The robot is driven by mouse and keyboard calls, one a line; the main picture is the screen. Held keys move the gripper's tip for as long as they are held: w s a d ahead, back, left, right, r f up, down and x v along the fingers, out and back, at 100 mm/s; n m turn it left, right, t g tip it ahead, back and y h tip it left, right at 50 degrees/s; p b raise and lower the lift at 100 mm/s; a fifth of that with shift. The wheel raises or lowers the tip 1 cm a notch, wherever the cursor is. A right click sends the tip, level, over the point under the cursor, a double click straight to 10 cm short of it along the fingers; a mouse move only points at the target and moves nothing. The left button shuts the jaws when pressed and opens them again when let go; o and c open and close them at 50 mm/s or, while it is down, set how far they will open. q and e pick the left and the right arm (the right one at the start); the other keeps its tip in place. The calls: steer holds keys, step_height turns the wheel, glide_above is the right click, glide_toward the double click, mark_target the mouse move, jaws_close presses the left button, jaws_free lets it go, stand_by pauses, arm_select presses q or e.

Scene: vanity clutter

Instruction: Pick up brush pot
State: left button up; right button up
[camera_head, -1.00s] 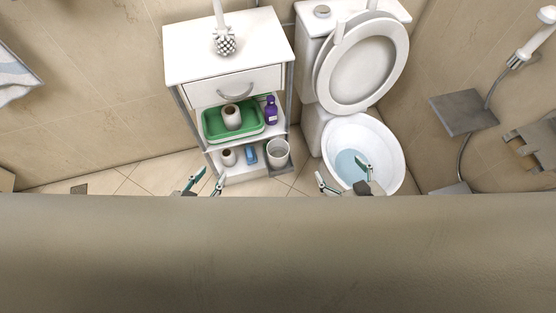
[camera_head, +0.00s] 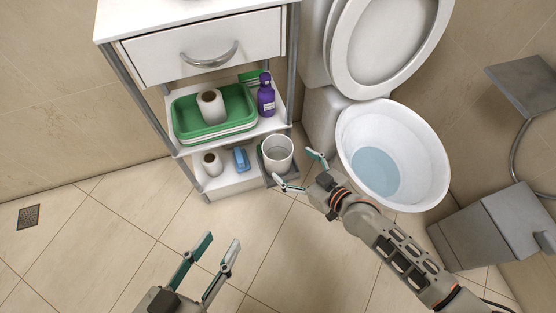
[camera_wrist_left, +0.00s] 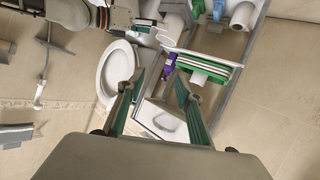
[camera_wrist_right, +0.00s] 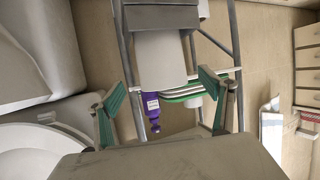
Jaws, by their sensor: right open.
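A white, open-topped round pot (camera_head: 278,154), which I take for the brush pot, stands at the lower right side of the shelf unit. No brush shows in it. My right gripper (camera_head: 297,170) is open, with its fingertips just in front and to the right of the pot; I cannot tell if they touch it. In the right wrist view, a white cylinder, apparently the pot (camera_wrist_right: 160,60), lies ahead between the spread fingers (camera_wrist_right: 160,86). My left gripper (camera_head: 221,244) is open and empty above the floor, lower left of the pot.
The white shelf unit (camera_head: 137,62) holds a green tray (camera_head: 245,93) with a paper roll (camera_head: 211,106), a purple bottle (camera_head: 266,95), another roll (camera_head: 212,164) and a blue item (camera_head: 241,158). The toilet (camera_head: 437,135) stands close right. Floor (camera_head: 100,235) at left is clear.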

mark_target(270, 151)
step_height(270, 151, down, 3)
steer(key=shift+s+r, duration=0.1)
steer(key=shift+r, duration=0.1)
steer(key=shift+w+a+b, duration=0.3)
steer(key=shift+w+b, duration=0.15)
steer(key=b+x, duration=0.1)
steer(key=x, duration=0.1)
steer(key=b+x, duration=0.1)
steer(key=x, duration=0.1)
steer(key=f+b+x, duration=0.1)
steer(key=x, duration=0.1)
steer(key=shift+s+a, duration=0.1)
steer(key=shift+s, duration=0.15)
steer(key=shift+w+a, duration=0.15)
steer(key=shift+w, duration=0.15)
arm_select(q)
steer(key=d+n, duration=0.1)
steer(key=s+d+f+n, duration=0.1)
steer(key=n, duration=0.1)
steer(key=d+n, duration=0.1)
steer(key=shift+s+d+f+n, duration=0.15)
steer(key=shift+s+d+n, duration=0.15)
steer(key=shift+s+d, duration=0.1)
arm_select(e)
steer(key=shift+w+a+r, duration=0.15)
steer(key=shift+w, duration=0.15)
steer(key=c, duration=1.5)
